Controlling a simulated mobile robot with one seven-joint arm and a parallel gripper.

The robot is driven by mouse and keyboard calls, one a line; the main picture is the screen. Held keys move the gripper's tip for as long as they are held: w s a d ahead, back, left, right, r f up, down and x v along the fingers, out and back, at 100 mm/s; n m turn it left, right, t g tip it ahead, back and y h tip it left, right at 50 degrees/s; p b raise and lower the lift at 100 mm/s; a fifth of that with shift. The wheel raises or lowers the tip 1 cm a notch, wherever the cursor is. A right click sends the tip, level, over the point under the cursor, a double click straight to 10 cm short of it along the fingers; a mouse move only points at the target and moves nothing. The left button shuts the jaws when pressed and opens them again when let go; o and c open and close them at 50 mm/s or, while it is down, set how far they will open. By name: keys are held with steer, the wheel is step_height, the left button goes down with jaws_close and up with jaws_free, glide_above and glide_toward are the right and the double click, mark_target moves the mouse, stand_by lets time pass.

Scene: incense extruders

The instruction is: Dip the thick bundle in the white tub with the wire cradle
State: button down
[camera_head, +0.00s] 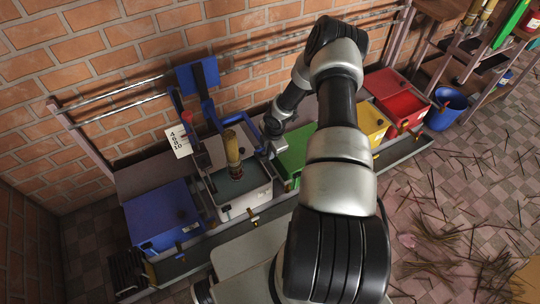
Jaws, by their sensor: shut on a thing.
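The thick tan bundle (232,148) stands nearly upright over the white tub (259,197), with its lower end in the tub's dark opening. Blue parts crowd the grip, so the fingertips are hard to make out. A dark band shows low on the bundle, near the liquid (228,187). The wire cradle cannot be told apart inside the tub. Whether the bundle's lower end touches it is hidden.
A blue tub (160,215) stands to the left. Green (297,150), yellow (368,121) and red (397,99) tubs stand to the right. A number card (179,141) and blue panel (186,79) are behind. A blue bucket (446,107) stands right; sticks litter the floor.

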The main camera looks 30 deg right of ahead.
step_height(320, 180, up, 3)
steer(key=shift+r+p, duration=0.15)
steer(key=shift+p, duration=0.4)
steer(key=c, duration=1.8)
jaws_free()
steer(key=shift+o, duration=0.2)
steer(key=s+r+p, duration=0.3)
steer(key=r, duration=1.4)
steer(key=shift+s, duration=0.2)
steer(key=shift+r, duration=0.1)
